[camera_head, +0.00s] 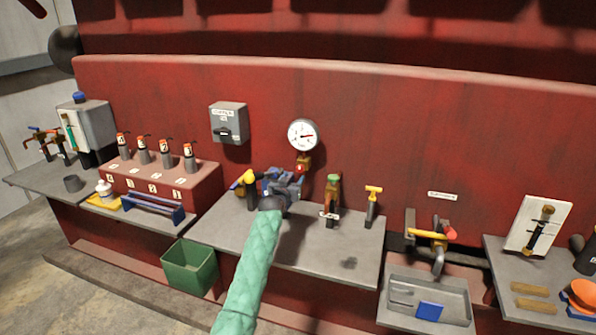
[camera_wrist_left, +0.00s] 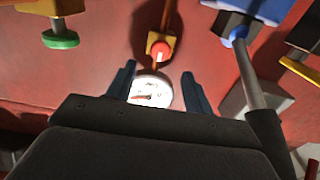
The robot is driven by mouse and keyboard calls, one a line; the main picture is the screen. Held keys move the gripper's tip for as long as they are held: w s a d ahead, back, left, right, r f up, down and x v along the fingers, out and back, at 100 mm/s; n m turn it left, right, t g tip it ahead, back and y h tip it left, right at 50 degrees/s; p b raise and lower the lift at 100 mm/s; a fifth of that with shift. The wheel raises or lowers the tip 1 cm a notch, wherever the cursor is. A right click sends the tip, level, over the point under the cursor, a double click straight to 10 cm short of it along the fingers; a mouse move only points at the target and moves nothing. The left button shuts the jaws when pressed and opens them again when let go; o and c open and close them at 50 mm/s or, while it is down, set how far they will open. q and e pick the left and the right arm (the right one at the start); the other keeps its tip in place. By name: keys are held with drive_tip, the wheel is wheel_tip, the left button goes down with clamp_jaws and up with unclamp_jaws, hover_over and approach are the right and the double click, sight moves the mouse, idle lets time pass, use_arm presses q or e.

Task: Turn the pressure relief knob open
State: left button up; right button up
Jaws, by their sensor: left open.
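A small red knob with a white mark (camera_head: 299,168) sits on a brass fitting just below the round white gauge (camera_head: 302,135) on the red wall. In the left wrist view the red knob (camera_wrist_left: 160,49) shows upside down on its brass block, a little past the fingertips and roughly centred between them. My left gripper (camera_head: 287,180) is in front of the middle bench, just below and left of the knob. In the left wrist view its two blue fingers (camera_wrist_left: 158,80) are apart, with nothing held. The gauge (camera_wrist_left: 151,91) shows partly between them. My right gripper is not in view.
A yellow-handled valve (camera_head: 247,178) is close left of the gripper, beside a blue part mostly hidden. A green-topped valve (camera_head: 333,183) and a yellow T-handle (camera_head: 373,192) stand to the right. A grey switch box (camera_head: 229,121) is on the wall. The bench front right is mostly clear.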

sight(299, 169)
use_arm(q)
drive_tip(key=p+x, duration=0.1)
drive_tip(key=x, duration=0.3)
drive_tip(key=shift+w, duration=0.2)
drive_tip(key=shift+x, duration=1.05)
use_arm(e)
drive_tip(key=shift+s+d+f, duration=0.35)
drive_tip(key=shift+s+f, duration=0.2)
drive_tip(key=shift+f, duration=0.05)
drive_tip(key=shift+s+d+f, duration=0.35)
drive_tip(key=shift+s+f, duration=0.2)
use_arm(q)
drive_tip(key=shift+c, duration=0.2)
drive_tip(key=c, duration=0.9)
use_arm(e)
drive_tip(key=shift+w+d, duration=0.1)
